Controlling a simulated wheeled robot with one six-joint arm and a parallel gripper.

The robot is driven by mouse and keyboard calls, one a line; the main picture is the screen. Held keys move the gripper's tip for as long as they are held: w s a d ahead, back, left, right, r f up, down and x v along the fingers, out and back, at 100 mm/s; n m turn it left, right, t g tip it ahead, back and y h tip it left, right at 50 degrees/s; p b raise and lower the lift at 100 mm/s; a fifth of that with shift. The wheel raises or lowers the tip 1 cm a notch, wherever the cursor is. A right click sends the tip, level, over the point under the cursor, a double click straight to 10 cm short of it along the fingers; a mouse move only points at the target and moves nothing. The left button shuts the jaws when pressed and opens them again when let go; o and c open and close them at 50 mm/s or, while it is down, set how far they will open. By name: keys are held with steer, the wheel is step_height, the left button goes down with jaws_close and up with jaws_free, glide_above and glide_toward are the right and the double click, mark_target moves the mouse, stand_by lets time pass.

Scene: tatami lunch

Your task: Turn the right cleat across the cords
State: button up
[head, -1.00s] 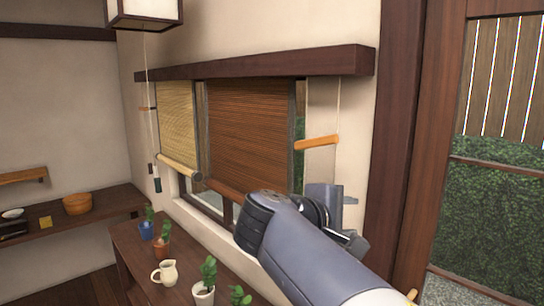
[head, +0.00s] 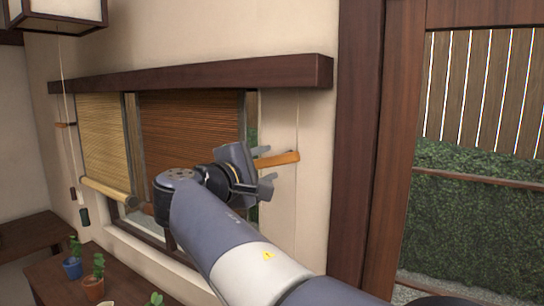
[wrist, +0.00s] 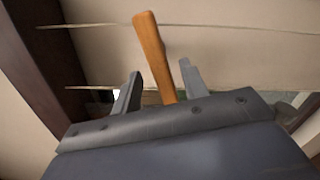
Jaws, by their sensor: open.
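The right cleat (head: 277,159) is an orange wooden bar on the wall right of the brown blind. It lies nearly level, its right end slightly higher. A thin cord (head: 297,115) hangs past its right end. In the wrist view the cleat (wrist: 150,45) stands between my fingers, and two thin cords (wrist: 240,25) run crosswise to it, seeming to pass behind it. My gripper (head: 263,168) is open at the cleat's left part; the wrist view shows its fingers (wrist: 160,72) on either side, with gaps visible. The cleat's near end is hidden by my gripper.
A dark wooden ledge (head: 200,75) runs above the blinds. A dark post (head: 358,140) stands right of the cleat. The left cleat (head: 66,125) and its cords hang beyond the yellow blind (head: 103,140). Potted plants (head: 95,285) stand on a low shelf below.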

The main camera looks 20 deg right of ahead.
mark_target(271, 163)
steer(key=shift+p+x, duration=0.35)
steer(key=shift+x, duration=1.3)
steer(key=shift+c, duration=0.3)
jaws_close()
